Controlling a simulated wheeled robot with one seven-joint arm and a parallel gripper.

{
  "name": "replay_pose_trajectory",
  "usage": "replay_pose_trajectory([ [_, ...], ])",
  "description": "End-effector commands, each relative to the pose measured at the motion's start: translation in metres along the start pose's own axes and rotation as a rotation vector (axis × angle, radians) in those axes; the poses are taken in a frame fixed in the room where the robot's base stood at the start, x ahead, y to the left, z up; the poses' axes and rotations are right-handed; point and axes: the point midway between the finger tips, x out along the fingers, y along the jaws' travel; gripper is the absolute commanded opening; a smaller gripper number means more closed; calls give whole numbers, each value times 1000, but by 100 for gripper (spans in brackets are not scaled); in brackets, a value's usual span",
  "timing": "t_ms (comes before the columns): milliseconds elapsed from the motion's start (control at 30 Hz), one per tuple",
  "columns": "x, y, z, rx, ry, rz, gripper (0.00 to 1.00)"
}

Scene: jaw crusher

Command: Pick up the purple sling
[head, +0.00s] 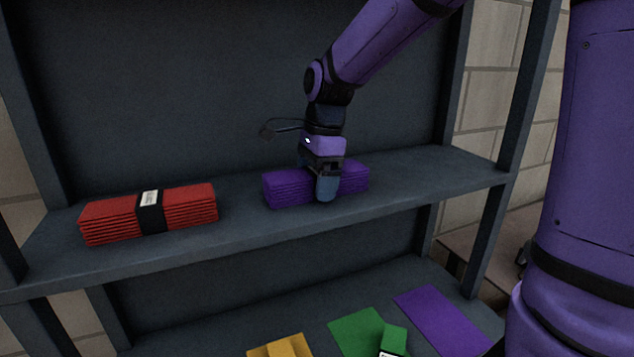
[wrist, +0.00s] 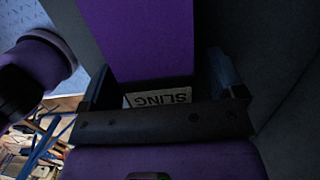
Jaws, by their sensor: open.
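The purple sling (head: 285,187) is a folded, layered stack lying on the upper shelf, right of its middle. My gripper (head: 326,188) points down over the sling's middle, with one finger in front of its front face. In the wrist view the purple sling (wrist: 140,40) runs between the two fingers of my gripper (wrist: 165,92), which are apart. A white label reading "SLING" (wrist: 158,97) shows between the fingers. The far finger is hidden in the head view. I cannot tell whether the fingers touch the sling.
A red folded sling (head: 100,219) with a black band lies left on the same grey shelf (head: 420,183). Shelf posts stand at both sides and a back panel behind. A yellow item (head: 282,347), a green item (head: 355,328) and a purple flat piece (head: 440,315) lie on the lower shelf.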

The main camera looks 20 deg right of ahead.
Motion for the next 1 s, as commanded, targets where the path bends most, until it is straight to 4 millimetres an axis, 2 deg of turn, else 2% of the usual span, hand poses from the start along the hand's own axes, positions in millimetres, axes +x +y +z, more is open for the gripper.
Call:
replay_pose_trajectory([
  [233, 2, 0, 0, -1, 0, 0, 88],
  [267, 2, 0, 0, -1, 0, 0, 84],
  [533, 2, 0, 0, -1, 0, 0, 22],
  [833, -1, 0, 1, -1, 0, -2, 20],
  [1000, -15, -1, 3, -2, -1, -4, 20],
])
